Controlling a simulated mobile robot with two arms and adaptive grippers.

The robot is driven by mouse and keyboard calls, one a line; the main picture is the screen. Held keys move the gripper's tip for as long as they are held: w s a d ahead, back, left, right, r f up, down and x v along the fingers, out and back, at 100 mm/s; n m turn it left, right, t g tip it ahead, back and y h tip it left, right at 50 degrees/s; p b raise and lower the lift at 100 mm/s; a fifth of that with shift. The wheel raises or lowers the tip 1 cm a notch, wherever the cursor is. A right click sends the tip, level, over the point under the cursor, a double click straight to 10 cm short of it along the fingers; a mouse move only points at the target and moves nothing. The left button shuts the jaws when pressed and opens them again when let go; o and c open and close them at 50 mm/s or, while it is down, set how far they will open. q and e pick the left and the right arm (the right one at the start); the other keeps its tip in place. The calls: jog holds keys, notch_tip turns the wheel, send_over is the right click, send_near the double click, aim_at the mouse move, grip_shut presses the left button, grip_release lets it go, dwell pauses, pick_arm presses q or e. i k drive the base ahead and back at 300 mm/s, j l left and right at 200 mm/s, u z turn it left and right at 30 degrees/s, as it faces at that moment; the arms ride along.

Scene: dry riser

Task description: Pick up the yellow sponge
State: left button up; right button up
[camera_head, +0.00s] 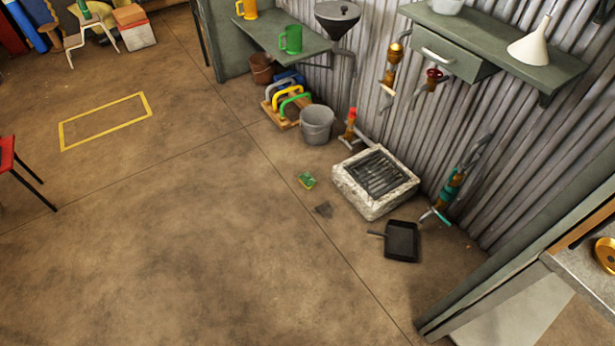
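A small yellow and green sponge (306,180) lies on the brown concrete floor, left of the stone drain basin. Its upper face looks mostly green with yellow showing along it. Nothing covers it. Neither of my grippers shows in the head view, so I cannot see where they are or whether they hold anything.
A stone basin with a grate (376,180), a grey bucket (317,124) and a black dustpan (401,241) stand near the sponge. A counter (590,262) is at the right.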

aim_at(306, 179)
jog(key=i+j, duration=0.15)
jog(key=i, duration=0.35)
jog(key=i+j+z, duration=0.1)
jog(key=i, duration=0.4)
jog(key=i+j, duration=0.25)
jog(key=i, duration=0.25)
jog(key=z, duration=0.05)
